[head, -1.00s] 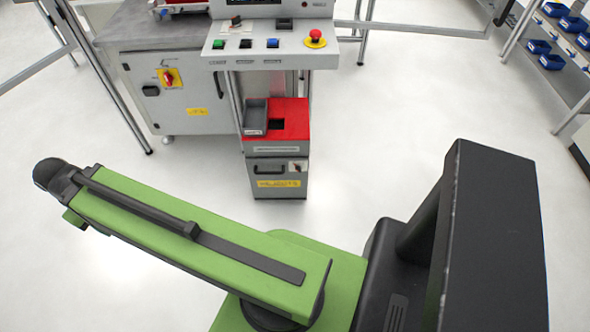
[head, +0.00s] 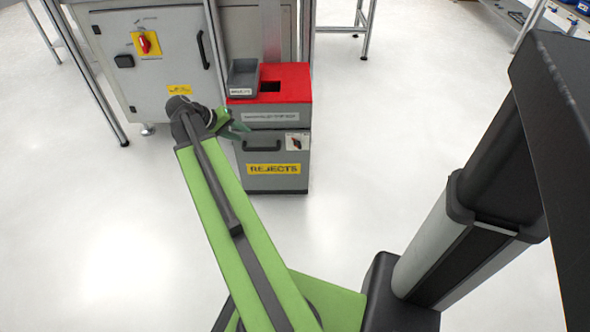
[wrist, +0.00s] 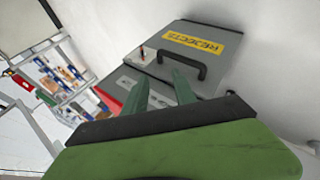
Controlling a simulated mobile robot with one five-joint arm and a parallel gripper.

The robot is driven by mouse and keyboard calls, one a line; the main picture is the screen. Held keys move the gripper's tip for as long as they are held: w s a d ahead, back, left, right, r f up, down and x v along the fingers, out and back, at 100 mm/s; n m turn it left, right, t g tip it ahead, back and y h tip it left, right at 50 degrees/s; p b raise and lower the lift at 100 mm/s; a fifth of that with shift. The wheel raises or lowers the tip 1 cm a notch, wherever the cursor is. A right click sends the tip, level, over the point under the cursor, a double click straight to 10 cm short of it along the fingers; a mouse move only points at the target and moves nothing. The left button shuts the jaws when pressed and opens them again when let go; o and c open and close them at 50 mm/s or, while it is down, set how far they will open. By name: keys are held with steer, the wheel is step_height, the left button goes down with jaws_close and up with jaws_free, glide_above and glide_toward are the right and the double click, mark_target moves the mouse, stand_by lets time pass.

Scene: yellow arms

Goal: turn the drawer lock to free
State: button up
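The grey reject cabinet (head: 275,180) stands ahead, with a yellow REJECTS label and a dark handle (head: 262,147) on its drawer. The drawer lock (head: 297,142) is a small knob on a white plate at the drawer's upper right; its setting is too small to read. In the wrist view the lock (wrist: 142,54) shows left of the handle, beyond my fingers. My gripper (head: 238,131) is at the cabinet's upper left in the head view, left of the lock and apart from it. In the wrist view my gripper (wrist: 161,76) has its two green fingers spread with nothing between them.
A grey bin (head: 243,78) sits on the cabinet's red top (head: 287,76). A machine cabinet (head: 150,70) with a red rotary switch (head: 145,43) stands at left behind. Metal frame legs stand nearby. The floor right of the reject cabinet is clear.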

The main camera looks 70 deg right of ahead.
mark_target(295, 143)
steer(key=shift+m+g+h, duration=0.3)
steer(key=shift+m+g, duration=0.4)
steer(key=b+x, duration=0.4)
steer(key=x, duration=0.4)
steer(key=s+r+b+x, duration=0.1)
steer(key=b+x, duration=0.4)
steer(key=x, duration=0.4)
steer(key=s+b+x, duration=0.1)
steer(key=b+x, duration=0.4)
steer(key=x, duration=0.3)
steer(key=shift+s+d+r, duration=0.1)
steer(key=shift+s+d, duration=0.05)
steer(key=shift+d, duration=0.2)
steer(key=shift+s+d, duration=0.15)
steer(key=shift+d, duration=0.05)
